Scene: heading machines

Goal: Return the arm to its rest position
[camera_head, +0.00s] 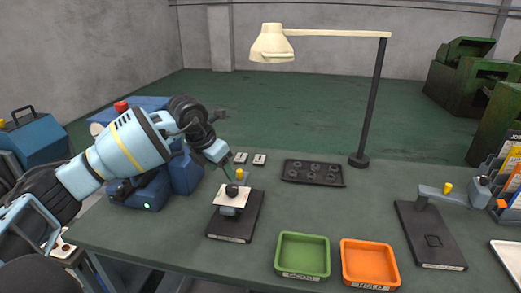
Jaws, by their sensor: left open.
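My left arm, light blue with dark joints and a yellow band, reaches in from the left over the workbench (330,214). My left gripper (231,172) is open at the end of it, pointing down and to the right. Whether the fingertips touch the fixture cannot be told at this size. Nothing is visibly held. My right gripper is not in view.
A green tray (303,276) and an orange tray (370,286) stand at the front. A black plate with round recesses (313,182) lies behind. A tall lamp (371,95) rises at the back. Another black-based fixture (415,225) stands right. A blue machine (150,190) is beside my arm.

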